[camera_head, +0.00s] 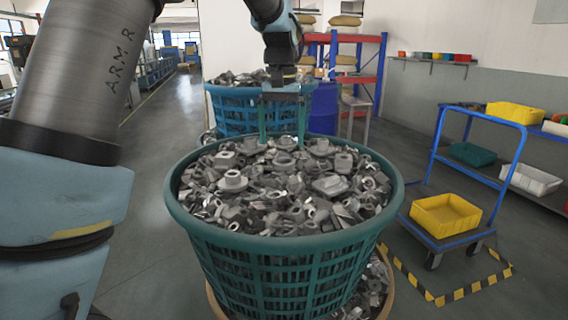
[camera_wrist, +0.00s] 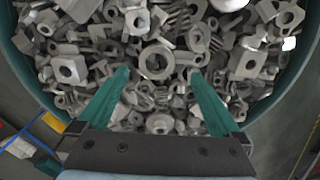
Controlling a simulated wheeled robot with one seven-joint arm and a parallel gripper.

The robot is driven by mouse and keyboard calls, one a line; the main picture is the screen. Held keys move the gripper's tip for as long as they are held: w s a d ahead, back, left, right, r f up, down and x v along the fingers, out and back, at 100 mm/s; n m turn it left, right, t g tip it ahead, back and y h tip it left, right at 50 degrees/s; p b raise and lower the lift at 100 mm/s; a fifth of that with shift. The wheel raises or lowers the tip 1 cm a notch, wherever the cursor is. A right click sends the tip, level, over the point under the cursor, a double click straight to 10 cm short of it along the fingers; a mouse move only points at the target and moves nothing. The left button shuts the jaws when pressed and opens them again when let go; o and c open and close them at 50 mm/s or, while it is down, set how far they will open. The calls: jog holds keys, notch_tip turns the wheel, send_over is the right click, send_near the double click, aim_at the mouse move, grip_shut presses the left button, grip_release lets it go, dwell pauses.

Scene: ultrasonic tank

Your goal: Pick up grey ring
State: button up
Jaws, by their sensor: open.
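A grey ring (camera_wrist: 144,62) with a round hole lies on top of the heap of metal parts in the wrist view, between and just beyond my fingertips. Several other grey ring-like parts lie around it, so I cannot tell for certain which is meant. My gripper (camera_wrist: 158,74) is open and empty, its two green fingers apart on either side of the ring. In the head view my gripper (camera_head: 282,140) points down over the far part of the heap. Whether the fingertips touch any parts is unclear.
The parts fill a green basket (camera_head: 275,246) nearly to its rim. A blue basket (camera_head: 238,114) of similar parts stands behind it. A blue cart (camera_head: 440,238) with a yellow bin (camera_head: 446,215) stands to the right. The floor at left is clear.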

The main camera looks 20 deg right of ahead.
jog(key=shift+d+f+p, duration=0.15)
jog(key=shift+f+p, duration=0.3)
jog(key=shift+f, duration=0.95)
jog(key=shift+d+f+p, duration=0.15)
jog(key=shift+f+p, duration=0.3)
jog(key=shift+f, duration=0.95)
jog(key=c, duration=1.3)
